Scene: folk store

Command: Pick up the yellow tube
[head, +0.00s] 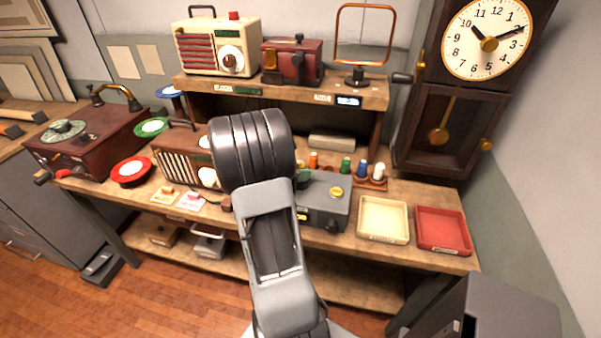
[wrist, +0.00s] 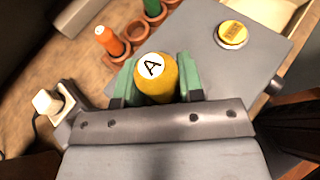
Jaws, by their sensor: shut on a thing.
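The yellow tube (wrist: 160,88) is between the green-padded fingers of my gripper (wrist: 157,76), in the middle of the wrist view. Its round end faces the camera and has a white disc marked with a black A. The fingers touch it on both sides, and its far end is hidden. In the wrist view it overlaps the edge of the grey box (wrist: 215,75), just in front of the tube rack; I cannot tell its height. In the head view my arm hides most of the gripper and the tube.
A wooden rack (wrist: 133,50) holds an orange tube (wrist: 108,40) and a green tube (wrist: 152,8), with empty sockets between. The grey box (head: 325,207) has a yellow button (head: 336,191). A cream tray (head: 383,220) and red tray (head: 442,230) stand to its right. A shelf overhangs behind.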

